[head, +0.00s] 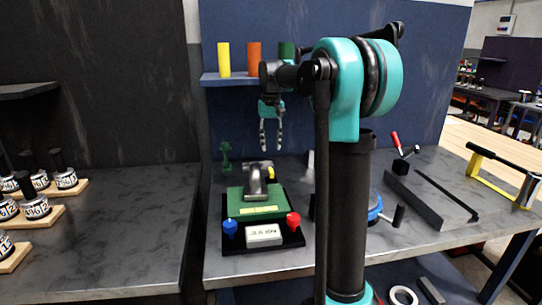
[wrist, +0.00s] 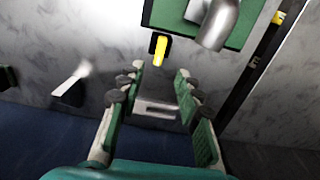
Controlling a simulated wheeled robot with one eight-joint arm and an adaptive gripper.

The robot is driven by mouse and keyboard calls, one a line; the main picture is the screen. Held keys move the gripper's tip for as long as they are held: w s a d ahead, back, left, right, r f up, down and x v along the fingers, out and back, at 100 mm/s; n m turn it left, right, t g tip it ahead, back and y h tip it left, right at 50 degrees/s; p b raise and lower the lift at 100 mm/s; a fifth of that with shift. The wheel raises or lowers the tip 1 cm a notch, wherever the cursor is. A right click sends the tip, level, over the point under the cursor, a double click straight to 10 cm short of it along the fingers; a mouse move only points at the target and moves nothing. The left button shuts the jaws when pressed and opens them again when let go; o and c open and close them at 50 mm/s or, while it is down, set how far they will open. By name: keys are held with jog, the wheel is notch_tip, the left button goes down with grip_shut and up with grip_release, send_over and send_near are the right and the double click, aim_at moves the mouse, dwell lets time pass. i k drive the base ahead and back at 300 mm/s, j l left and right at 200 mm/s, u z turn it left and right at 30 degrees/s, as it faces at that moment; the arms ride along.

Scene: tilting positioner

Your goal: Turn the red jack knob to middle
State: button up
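The red jack knob (head: 293,220) stands upright at the front right of a black base (head: 262,245). A blue knob (head: 229,226) is at the front left, with a white label plate (head: 264,234) between them. Behind is the green tilting plate (head: 258,206) carrying a grey metal fitting (head: 254,180). My gripper (head: 271,145) points down behind and above the fitting, open, away from the red knob. In the wrist view my gripper (wrist: 155,95) shows its fingers apart; the green plate (wrist: 245,22) and a yellow lever (wrist: 160,50) show beyond. The red knob is not seen there.
A shelf (head: 235,80) with yellow, orange and green cylinders hangs on the blue back wall. A small green object (head: 225,155) stands behind the positioner at left. A grey bar (head: 430,205) and a yellow-framed tool (head: 500,175) lie at right. The bench front left is clear.

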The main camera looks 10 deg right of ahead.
aim_at(293, 219)
jog(key=k, duration=1)
